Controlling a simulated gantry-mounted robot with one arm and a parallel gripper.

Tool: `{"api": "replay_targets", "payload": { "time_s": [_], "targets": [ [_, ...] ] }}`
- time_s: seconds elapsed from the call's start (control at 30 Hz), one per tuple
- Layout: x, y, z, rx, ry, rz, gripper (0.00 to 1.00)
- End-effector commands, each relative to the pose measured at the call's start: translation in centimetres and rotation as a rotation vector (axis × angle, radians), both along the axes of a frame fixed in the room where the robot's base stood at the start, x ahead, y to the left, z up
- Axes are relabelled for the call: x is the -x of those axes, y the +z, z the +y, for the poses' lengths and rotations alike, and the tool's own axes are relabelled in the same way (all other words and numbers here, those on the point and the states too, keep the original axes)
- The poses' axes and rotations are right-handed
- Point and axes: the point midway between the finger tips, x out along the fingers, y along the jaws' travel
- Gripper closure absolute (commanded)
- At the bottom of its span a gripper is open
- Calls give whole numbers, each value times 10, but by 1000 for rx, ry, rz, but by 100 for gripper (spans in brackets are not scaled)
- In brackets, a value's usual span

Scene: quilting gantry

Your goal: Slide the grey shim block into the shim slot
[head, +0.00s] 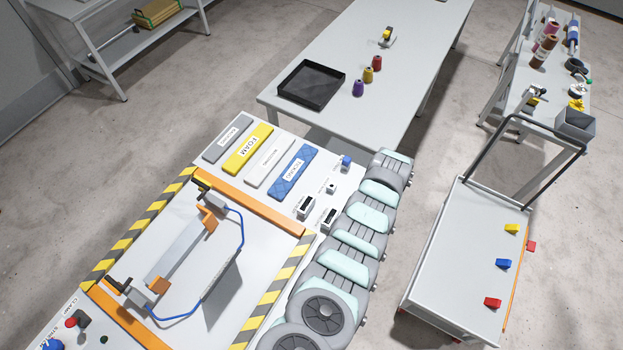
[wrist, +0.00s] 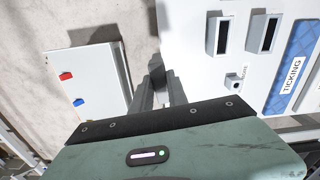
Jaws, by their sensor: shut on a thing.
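My gripper (wrist: 161,86) shows in the wrist view, its two grey fingers shut on a small dark grey block, the shim block (wrist: 157,73). The block sticks out past the fingertips, left of the white panel's edge. On the panel stand two white housings with dark slots, a left one (wrist: 222,36) and a right one (wrist: 264,36). They also show in the head view, as one housing (head: 305,207) and another (head: 328,218). I cannot tell which is the shim slot. The gripper is apart from both. In the head view my arm hides the gripper and block.
A small white socket (wrist: 233,82) and the blue TICKING pad (wrist: 296,75) lie on the panel. A blue knob (head: 346,162) stands near the panel's edge. A white cart (head: 450,270) with coloured blocks stands right of my arm, with bare floor between.

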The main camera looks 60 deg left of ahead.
Motion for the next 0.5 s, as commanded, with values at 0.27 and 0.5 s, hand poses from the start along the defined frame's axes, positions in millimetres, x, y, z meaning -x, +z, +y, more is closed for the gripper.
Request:
{"api": "replay_targets", "payload": {
  "time_s": [0.27, 0.5],
  "targets": [
    [14, 7, 35, 0, 9, -4, 100],
    [23, 7, 48, 0, 6, -5, 100]
  ]
}}
